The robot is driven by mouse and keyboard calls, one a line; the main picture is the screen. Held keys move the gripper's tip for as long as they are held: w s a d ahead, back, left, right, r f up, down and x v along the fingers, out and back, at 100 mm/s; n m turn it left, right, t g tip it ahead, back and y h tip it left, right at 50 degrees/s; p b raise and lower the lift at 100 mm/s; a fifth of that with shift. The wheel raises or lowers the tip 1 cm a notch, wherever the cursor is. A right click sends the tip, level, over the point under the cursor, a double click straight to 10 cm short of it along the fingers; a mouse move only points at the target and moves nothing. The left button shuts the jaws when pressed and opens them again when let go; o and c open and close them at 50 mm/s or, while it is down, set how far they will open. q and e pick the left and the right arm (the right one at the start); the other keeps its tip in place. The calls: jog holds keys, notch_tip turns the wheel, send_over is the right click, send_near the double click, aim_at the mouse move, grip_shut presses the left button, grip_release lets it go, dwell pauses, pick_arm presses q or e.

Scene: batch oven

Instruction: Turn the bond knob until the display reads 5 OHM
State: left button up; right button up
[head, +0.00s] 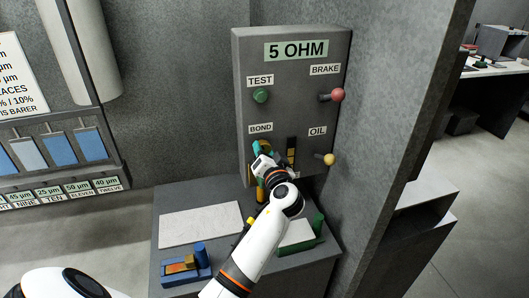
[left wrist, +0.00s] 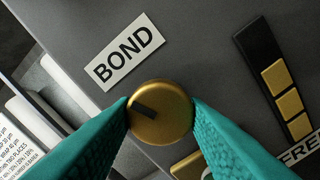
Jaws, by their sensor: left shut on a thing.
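The display (head: 296,50) at the top of the grey panel reads 5 OHM. The bond knob (left wrist: 160,112) is a round brass knob with a dark pointer mark, below the BOND label (left wrist: 124,52). In the left wrist view the mark points to the upper left. My left gripper (left wrist: 160,116) has its teal fingers on both sides of the knob, shut on it. In the head view, my left gripper (head: 261,150) and wrist hide most of the knob. My right gripper is not in view.
The panel also carries a green TEST button (head: 261,96), a red BRAKE lever (head: 337,95) and a yellow OIL lever (head: 329,159). Below is a grey bench (head: 180,198) with a pale sheet, a blue device (head: 186,265) and a green-edged tray. A wall stands close on the right.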

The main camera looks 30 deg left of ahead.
pick_arm(q)
jog(key=o, duration=1)
jog(key=shift+c, duration=0.2)
jog(key=shift+d, duration=0.15)
jog(key=shift+s+d+f+b, duration=0.15)
jog(key=shift+s+d+b, duration=0.1)
jog(key=shift+b, duration=0.05)
jog(key=b+v, duration=0.4)
jog(key=v, duration=0.7)
